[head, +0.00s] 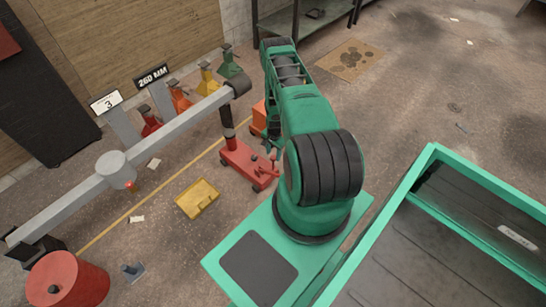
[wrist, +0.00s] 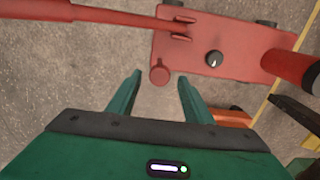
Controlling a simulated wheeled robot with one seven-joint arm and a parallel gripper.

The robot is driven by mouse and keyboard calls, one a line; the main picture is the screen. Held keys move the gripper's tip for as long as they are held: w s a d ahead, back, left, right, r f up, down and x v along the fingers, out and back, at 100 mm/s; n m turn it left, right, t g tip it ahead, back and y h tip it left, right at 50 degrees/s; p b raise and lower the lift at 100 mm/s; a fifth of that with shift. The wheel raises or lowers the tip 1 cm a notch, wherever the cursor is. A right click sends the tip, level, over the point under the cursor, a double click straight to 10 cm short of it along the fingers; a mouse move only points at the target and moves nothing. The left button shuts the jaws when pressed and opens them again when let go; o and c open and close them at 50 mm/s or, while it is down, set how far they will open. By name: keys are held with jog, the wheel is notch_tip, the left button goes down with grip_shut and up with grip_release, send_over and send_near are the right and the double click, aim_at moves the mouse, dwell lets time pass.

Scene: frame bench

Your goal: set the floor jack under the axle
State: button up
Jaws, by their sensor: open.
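The red floor jack (head: 243,164) stands on the floor below the right end of the grey axle (head: 165,124). Its dark upright post with a red band rises close to the axle's end; I cannot tell if they touch. In the wrist view the jack's red plate (wrist: 225,50) carries a black knob, a red cylinder at right and a red handle bar (wrist: 120,14) running left. My gripper (wrist: 160,77) is open, its green fingers to either side of a small round red part at the jack's near edge. The head view mostly hides my gripper behind my arm.
Red, orange, yellow and green stands (head: 208,80) line the back wall near signs reading "3" and "260 MM". An orange block (head: 258,116) is beside the jack. A yellow case (head: 197,198) and a red drum (head: 68,281) are on the floor at left.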

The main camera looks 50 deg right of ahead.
jog(key=shift+f, duration=0.95)
